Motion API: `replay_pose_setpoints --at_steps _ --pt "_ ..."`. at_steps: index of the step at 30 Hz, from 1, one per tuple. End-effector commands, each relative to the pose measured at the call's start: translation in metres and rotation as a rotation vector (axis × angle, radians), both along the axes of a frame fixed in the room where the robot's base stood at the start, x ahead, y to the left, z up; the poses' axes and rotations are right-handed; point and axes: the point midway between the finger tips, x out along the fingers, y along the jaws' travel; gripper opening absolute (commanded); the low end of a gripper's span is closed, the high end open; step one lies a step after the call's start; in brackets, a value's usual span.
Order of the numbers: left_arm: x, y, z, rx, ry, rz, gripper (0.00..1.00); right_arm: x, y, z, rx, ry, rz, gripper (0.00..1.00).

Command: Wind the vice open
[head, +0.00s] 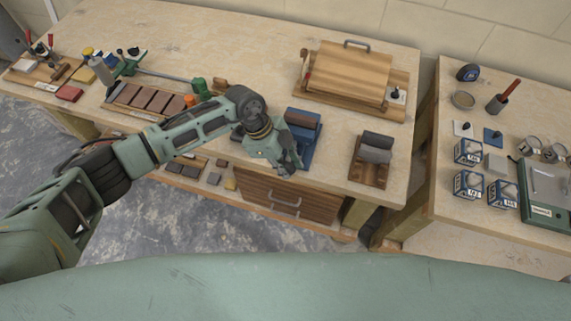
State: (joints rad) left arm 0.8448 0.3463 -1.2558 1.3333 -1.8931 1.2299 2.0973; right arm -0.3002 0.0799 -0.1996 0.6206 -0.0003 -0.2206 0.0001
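The vice appears to be the blue tool (311,134) at the front edge of the workbench, left of the grey block on a wooden base. A brown block (302,118) shows at its top, seemingly between or against its jaws. My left gripper (288,166) reaches in from the left and points down at the front left of the vice. It overlaps the vice's lower left part in the picture, so I cannot tell whether they touch. The vice's handle is not visible, perhaps hidden behind the gripper. The finger gap is too small to judge. My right gripper is out of view.
A wooden box with a grey handle (352,72) stands behind the vice. A grey block on a wooden base (375,150) stands to its right. A drawer front (289,197) is below the bench edge. A second table (450,190) with tins and blue boxes is at right.

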Motion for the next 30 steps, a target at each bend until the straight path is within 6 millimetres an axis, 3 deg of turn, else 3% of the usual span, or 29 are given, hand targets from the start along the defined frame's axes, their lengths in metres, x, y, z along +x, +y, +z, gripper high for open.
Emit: replay_pose_setpoints --at_steps 6,17,30 --pt "0.000 0.000 0.000 0.000 0.000 0.000 0.00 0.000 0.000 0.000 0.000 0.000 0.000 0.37" --pt "0.000 0.001 -0.001 -0.031 0.011 0.003 0.00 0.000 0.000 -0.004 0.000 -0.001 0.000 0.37" --pt "0.003 0.005 -0.005 -0.301 0.097 0.008 0.00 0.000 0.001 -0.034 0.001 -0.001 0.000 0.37"
